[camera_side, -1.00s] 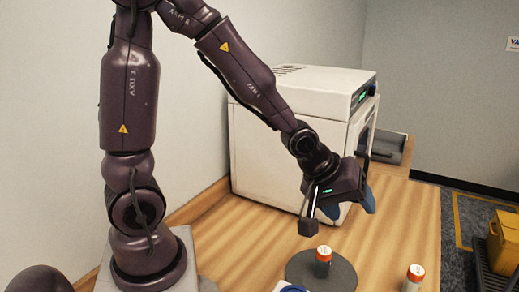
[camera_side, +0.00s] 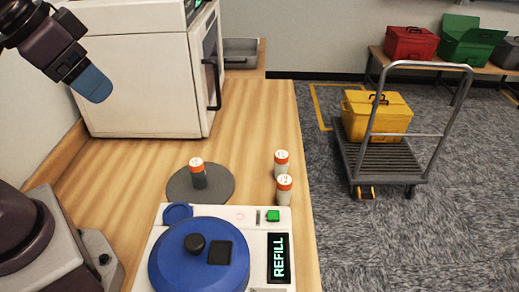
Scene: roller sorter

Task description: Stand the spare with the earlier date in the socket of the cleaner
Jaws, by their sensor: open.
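The cleaner (camera_side: 150,265) is a white unit at the bottom, with a round blue lid (camera_side: 170,270) and a lit panel (camera_side: 278,258) reading REFILL. A black knob, a dark square and a small blue round part (camera_side: 178,212) show on it; I cannot tell which is the socket.
A large white machine (camera_side: 140,85) with a door handle stands at the back left. A grey tray (camera_side: 241,50) lies beyond it. The bench's right edge runs close to the two pale cylinders. A cart (camera_side: 385,165) with a yellow box (camera_side: 376,115) is on the floor.

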